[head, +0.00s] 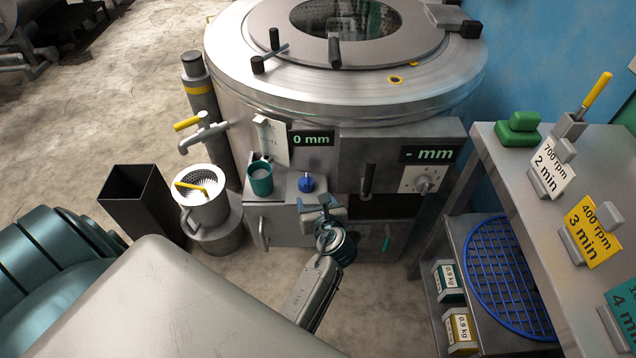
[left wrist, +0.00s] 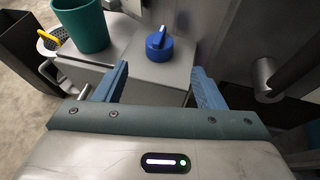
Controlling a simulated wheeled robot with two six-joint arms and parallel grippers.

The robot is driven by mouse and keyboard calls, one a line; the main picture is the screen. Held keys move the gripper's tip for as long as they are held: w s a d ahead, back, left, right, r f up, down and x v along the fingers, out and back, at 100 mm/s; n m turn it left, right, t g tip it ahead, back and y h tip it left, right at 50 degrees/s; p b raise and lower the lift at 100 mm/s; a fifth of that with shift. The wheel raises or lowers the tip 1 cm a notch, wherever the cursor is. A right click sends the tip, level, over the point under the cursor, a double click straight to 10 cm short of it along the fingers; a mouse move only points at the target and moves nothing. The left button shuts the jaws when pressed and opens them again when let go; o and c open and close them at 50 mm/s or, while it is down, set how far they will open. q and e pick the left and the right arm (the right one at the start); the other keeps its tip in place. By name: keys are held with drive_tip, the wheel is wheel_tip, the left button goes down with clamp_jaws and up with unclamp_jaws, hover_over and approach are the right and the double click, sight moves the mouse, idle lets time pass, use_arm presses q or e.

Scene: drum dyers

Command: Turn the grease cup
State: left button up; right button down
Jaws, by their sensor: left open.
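A small blue knob-like cap (head: 306,184), which I take to be the grease cup, stands upright on a grey ledge at the front of the round steel machine. It also shows in the left wrist view (left wrist: 158,44), with a raised grip on its top. My left gripper (head: 319,204) is just in front of it, to its lower right in the head view. In the left wrist view the two blue fingers (left wrist: 160,72) are spread, with the cap ahead of their tips and roughly between them. Nothing is between the fingers. My right gripper does not show.
A teal cup (head: 260,178) stands on the ledge left of the blue cap and is close to the left finger's side. A vertical black handle (head: 367,180) sticks out at the right. A metal jug (head: 205,208) stands further left, beside a black bin (head: 140,203).

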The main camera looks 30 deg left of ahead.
sight(308, 187)
use_arm(q)
drive_tip(key=b+x, duration=0.1)
drive_tip(key=x, duration=0.8)
drive_tip(key=shift+w+a+f, duration=0.2)
drive_tip(key=shift+w+a, duration=0.15)
drive_tip(key=shift+a, duration=0.05)
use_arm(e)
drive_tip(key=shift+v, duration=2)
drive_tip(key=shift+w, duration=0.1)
use_arm(q)
drive_tip(key=c, duration=1)
drive_tip(key=shift+o, duration=0.2)
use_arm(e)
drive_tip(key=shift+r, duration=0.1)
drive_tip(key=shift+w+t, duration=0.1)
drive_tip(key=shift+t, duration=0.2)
